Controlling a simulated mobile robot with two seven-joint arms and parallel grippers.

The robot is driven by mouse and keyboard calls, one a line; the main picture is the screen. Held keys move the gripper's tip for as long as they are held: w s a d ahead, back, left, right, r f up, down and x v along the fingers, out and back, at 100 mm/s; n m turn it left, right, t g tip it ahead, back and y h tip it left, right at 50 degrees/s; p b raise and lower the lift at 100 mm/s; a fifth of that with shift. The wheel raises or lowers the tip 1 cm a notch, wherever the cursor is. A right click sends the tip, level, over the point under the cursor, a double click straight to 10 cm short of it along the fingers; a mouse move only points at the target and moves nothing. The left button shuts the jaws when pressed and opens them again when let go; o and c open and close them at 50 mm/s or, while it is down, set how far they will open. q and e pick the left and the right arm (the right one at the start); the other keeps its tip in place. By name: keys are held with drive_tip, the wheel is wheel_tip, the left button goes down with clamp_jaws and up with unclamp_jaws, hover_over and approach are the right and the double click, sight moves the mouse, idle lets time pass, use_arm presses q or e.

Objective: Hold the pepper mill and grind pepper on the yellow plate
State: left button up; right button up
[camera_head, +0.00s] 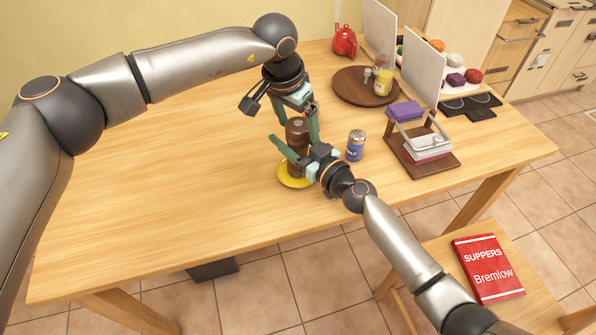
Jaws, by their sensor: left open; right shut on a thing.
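A brown pepper mill (296,132) stands upright, with its lower part at the yellow plate (285,181). Whether its base touches the plate is hard to see. My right gripper (291,153) comes in from the lower right and is shut on the mill's body. My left gripper (302,119) points down from above and is open at the mill's top, with a green finger on its right side. I cannot tell whether it touches the mill. The two grippers hide part of the mill and the plate.
A salt shaker (356,145) stands close right of my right gripper. A wooden rack (421,158), a round brown board (351,87) and a red teapot (344,40) are farther right and back. The table's left side (150,200) is clear. A red book (487,268) lies lower right.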

use_arm(q)
drive_tip(key=shift+r, duration=2.65)
use_arm(e)
drive_tip(key=o, duration=1.1)
drive_tip(key=shift+s, duration=0.1)
drive_tip(key=v, duration=1.2)
drive_tip(key=shift+d, duration=0.1)
use_arm(q)
drive_tip(key=shift+s, duration=0.1)
